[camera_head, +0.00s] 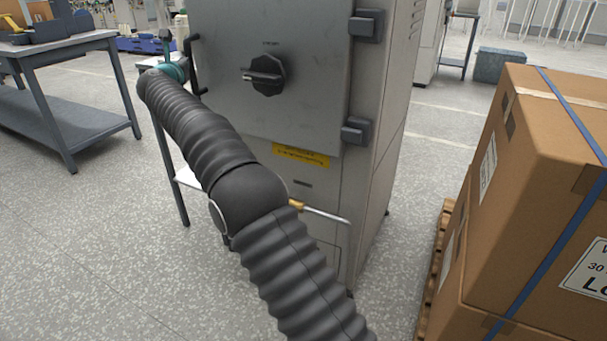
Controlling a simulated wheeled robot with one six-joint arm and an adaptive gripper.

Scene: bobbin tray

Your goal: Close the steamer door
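The steamer is a grey metal cabinet (384,110) in the middle of the head camera view. Its flat door (312,58) faces me, with hinge blocks (356,131) on the right side and a black dial (265,75) in the middle. My arm reaches across the front to that left edge. My gripper (192,66), beyond a teal ring, is at the door's left edge, by a dark handle-like part. Its fingers are small and partly hidden, so its opening and contact are unclear.
Strapped cardboard boxes (538,130) on a pallet (437,262) stand close on the right. A workbench (62,52) is at the left. A metal rod with a brass fitting (318,214) sticks out below the door. Speckled floor is clear at the lower left.

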